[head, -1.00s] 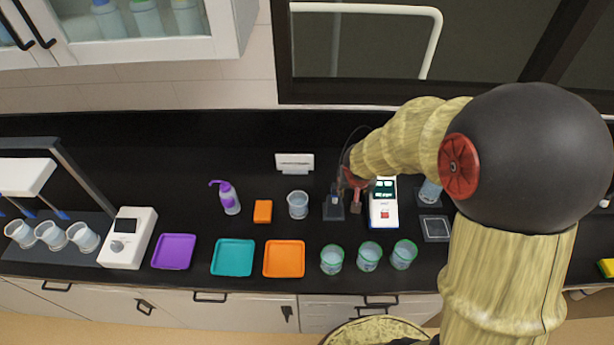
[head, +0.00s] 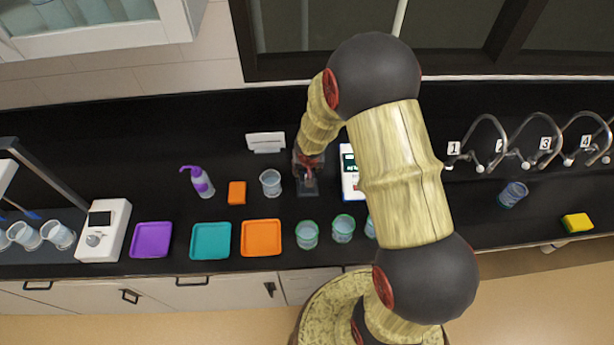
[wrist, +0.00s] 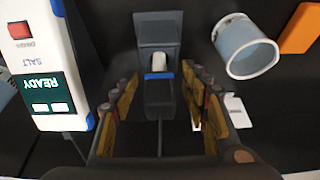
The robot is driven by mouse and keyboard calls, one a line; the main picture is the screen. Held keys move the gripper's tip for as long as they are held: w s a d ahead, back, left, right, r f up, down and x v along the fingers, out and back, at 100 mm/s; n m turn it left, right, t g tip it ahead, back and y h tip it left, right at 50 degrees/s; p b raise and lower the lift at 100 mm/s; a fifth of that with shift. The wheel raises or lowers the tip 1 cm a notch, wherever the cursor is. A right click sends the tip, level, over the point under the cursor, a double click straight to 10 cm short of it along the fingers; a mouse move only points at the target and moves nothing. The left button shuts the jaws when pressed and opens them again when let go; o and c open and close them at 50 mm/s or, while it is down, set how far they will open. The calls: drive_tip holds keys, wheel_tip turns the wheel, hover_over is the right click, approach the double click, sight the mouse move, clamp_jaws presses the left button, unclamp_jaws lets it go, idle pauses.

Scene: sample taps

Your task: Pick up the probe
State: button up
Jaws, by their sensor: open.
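The probe (wrist: 159,95) is a dark grey body with a blue band and a pale part at its upper end in the wrist view. It is at a dark holder (wrist: 158,32) on the black bench. Whether it sits fully in the holder is hard to tell. My gripper (wrist: 161,80) is open, with one finger on each side of the probe and visible gaps between. In the head view my gripper (head: 308,165) is over the holder (head: 308,188) and hides most of the probe.
A white meter (wrist: 42,75) reading READY stands close on the left in the wrist view. A clear beaker (wrist: 246,48) stands close on the right, with an orange block (wrist: 302,28) beyond. In the head view, green-rimmed beakers (head: 307,236) and an orange tray (head: 261,238) are in front.

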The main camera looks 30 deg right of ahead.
drive_tip(key=shift+c, duration=1)
drive_tip(key=c, duration=0.9)
drive_tip(key=shift+c, duration=0.3)
